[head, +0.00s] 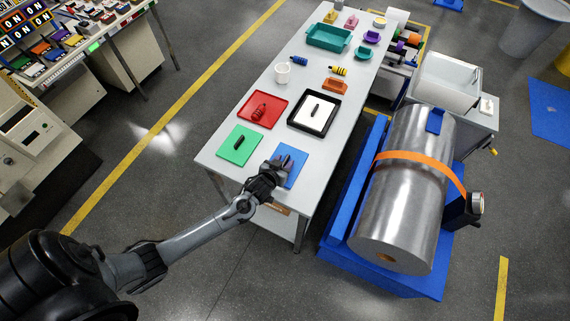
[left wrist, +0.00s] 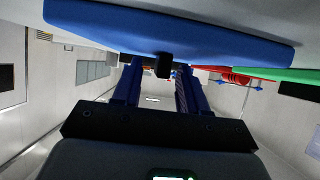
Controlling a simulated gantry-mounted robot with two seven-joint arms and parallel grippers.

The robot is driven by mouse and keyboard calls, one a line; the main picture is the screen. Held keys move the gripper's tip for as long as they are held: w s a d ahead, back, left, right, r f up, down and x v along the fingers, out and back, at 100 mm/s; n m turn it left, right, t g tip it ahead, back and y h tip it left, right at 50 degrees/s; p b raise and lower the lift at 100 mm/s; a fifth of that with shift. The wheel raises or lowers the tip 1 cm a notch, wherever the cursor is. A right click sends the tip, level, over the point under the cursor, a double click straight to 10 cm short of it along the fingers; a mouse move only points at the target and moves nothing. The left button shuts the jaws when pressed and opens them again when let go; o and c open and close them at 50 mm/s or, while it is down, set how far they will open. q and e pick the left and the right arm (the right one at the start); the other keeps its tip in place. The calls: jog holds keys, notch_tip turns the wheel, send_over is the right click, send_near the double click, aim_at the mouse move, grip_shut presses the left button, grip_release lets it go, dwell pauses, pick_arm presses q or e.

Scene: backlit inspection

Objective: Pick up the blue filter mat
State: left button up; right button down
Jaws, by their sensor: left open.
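The blue filter mat (head: 293,172) lies flat at the near right corner of the long table. In the left wrist view the blue mat (left wrist: 230,48) spans the top of the picture. A small black handle (left wrist: 163,66) stands out from its face. My left gripper (head: 279,164) is over the mat in the head view and hides part of it, including the handle. In the left wrist view my left gripper (left wrist: 160,82) is open, with one finger on each side of the handle. I cannot tell whether they touch it. My right gripper is not in view.
A green mat (head: 232,153) lies left of the blue one. Behind are a red tray (head: 250,110) and a black-rimmed tray (head: 331,120) with a white mat. A large metal roll (head: 400,200) on a blue stand is right of the table. The floor at front is clear.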

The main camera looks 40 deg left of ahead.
pick_arm(q)
grip_shut()
